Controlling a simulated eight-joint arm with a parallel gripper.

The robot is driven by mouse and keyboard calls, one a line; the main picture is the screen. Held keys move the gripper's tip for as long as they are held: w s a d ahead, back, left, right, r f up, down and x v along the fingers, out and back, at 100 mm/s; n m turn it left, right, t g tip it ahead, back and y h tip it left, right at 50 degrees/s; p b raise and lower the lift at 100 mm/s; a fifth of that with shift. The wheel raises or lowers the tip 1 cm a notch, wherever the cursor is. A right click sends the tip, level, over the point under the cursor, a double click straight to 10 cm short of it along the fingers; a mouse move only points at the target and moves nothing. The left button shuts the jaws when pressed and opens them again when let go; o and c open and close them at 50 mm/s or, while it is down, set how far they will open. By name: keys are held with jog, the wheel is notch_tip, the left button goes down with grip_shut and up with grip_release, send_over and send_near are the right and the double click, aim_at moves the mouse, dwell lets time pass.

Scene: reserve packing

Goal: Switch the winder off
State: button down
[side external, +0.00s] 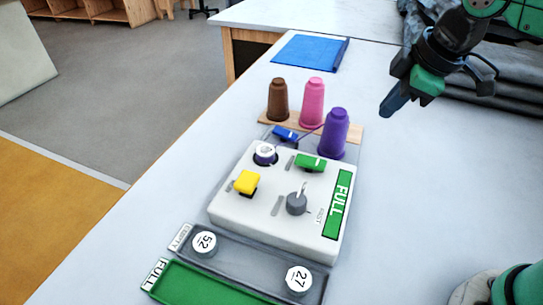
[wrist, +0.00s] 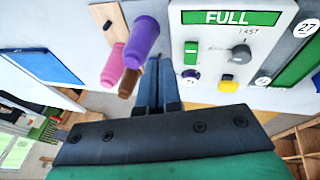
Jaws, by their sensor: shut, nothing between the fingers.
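The winder (side external: 265,208) is a white box on the table, with a green FULL panel (side external: 337,204) on its right side. On its top are a yellow switch (side external: 246,182), a green switch (side external: 311,162), a grey knob with a pointer (side external: 297,203) beside a FAST label, and a bobbin (side external: 265,154) on the spindle. The wrist view also shows the green switch (wrist: 191,52), the knob (wrist: 240,53) and the yellow switch (wrist: 228,84). My gripper (side external: 392,105) is shut and empty, above the table, behind and right of the winder, apart from it.
Purple (side external: 334,133), pink (side external: 313,98) and brown (side external: 277,98) thread cones stand behind the winder; purple thread runs to a blue part (side external: 285,133). In front are a grey tray (side external: 245,262) with discs 52 and 27 and a green tray (side external: 205,285). A blue mat (side external: 310,53) lies behind.

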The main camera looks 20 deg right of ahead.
aim_at(323, 164)
jog(key=w+a+r+n+g, duration=0.3)
jog(key=a+n, duration=0.3)
jog(key=n, duration=1.1)
jog(key=shift+w+a+g, duration=0.4)
jog(key=shift+w+g, duration=0.3)
notch_tip(323, 164, down, 14)
jog(key=shift+r, duration=0.15)
jog(key=shift+s+d+f, duration=0.1)
jog(key=shift+f, duration=0.2)
jog(key=shift+r, duration=0.2)
